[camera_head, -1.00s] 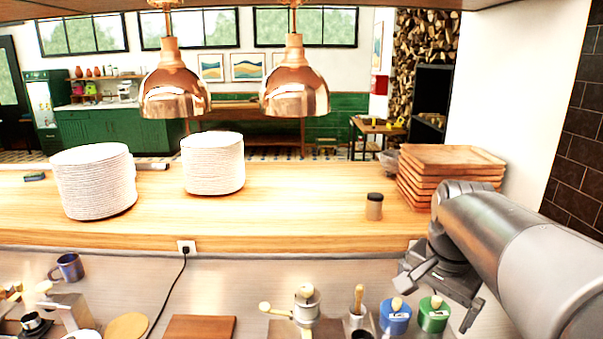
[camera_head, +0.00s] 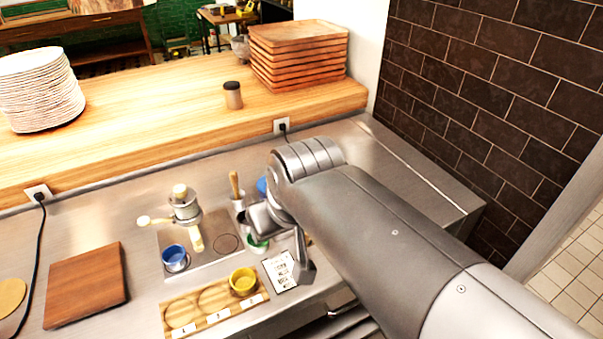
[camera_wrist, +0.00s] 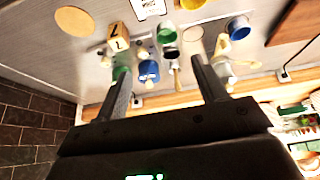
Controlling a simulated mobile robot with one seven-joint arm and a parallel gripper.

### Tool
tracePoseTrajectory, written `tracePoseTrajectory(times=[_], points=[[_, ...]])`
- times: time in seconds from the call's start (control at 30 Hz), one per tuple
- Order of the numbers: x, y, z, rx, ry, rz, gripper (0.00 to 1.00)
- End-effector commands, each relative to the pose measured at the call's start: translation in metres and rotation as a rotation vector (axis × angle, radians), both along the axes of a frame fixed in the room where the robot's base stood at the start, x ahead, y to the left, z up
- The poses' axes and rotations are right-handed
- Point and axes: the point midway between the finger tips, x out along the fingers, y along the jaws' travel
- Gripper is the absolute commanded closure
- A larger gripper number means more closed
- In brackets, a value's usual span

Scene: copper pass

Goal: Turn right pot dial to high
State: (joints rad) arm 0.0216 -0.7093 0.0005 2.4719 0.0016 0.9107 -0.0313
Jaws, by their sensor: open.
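I cannot make out any pot dial in either view. My gripper (camera_head: 282,258) is over the steel counter (camera_head: 365,190), its jaws apart and nothing between them. It partly hides a blue jar (camera_head: 262,187) and a green jar (camera_head: 257,246) in the head view. In the wrist view, the open fingers of my gripper (camera_wrist: 160,72) point towards the counter. A blue jar (camera_wrist: 148,70) and a green jar (camera_wrist: 166,34) show between and beyond them. A small blue cup (camera_head: 174,257) stands left of the gripper on a metal plate.
A yellow cup (camera_head: 243,281) sits on a wooden numbered holder (camera_head: 215,318), near a printed card (camera_head: 281,270). A cutting board (camera_head: 86,285) lies left. The wooden shelf (camera_head: 160,125) behind holds stacked trays (camera_head: 298,60), plates (camera_head: 38,92) and a shaker (camera_head: 233,95). A brick wall (camera_head: 470,90) stands right.

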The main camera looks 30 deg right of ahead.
Motion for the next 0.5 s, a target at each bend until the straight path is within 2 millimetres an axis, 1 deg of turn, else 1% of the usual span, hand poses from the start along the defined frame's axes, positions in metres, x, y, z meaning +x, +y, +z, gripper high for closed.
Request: tracePoseTrajectory(times=[0.03, 0.2, 0.37, 0.5], points=[[0.008, -0.005, 0.001, -0.007, 0.022, -0.002, 0.39], [0.042, -0.028, 0.006, -0.035, 0.112, 0.014, 0.52], [0.077, -0.057, 0.004, -0.05, 0.2, 0.036, 0.52], [0.105, -0.087, -0.004, -0.05, 0.275, 0.059, 0.52]])
